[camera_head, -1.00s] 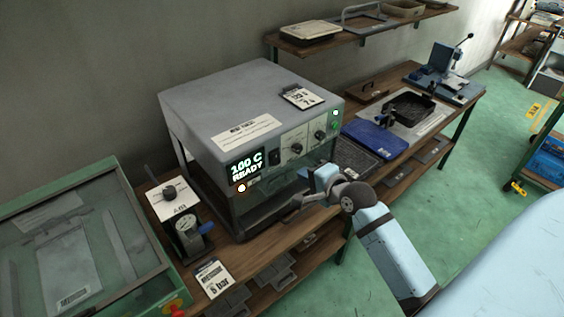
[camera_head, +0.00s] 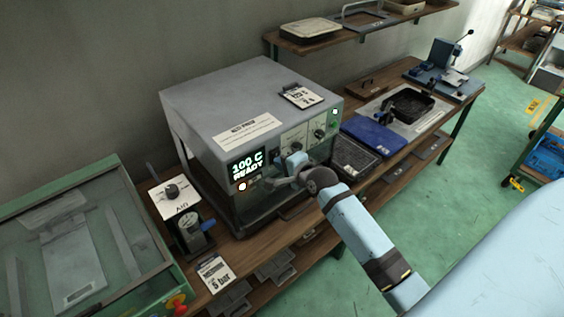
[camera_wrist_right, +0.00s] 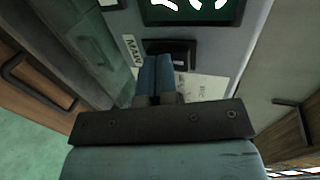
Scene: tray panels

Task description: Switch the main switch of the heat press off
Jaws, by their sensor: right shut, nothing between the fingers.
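The heat press (camera_head: 215,110) is a grey box on the wooden bench. Its lit display (camera_head: 246,166) reads 100 C READY. In the right wrist view, a black main switch (camera_wrist_right: 172,48) sits in a dark frame beside a label that reads MAIN, below the display (camera_wrist_right: 195,10). My right gripper (camera_head: 272,182) is at the press's front, just right of the display. In the wrist view its blue fingers (camera_wrist_right: 154,70) are shut and empty, with their tips at the switch's lower left edge. I cannot tell whether they touch it. The switch's position is unclear. My left gripper is out of view.
Knobs (camera_head: 319,133) and a green light (camera_head: 335,112) are on the panel to the right. An air regulator (camera_head: 190,235) stands left of the press. A blue tray (camera_head: 375,137) and a black mesh tray (camera_head: 355,158) lie to the right. Green floor is open in front.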

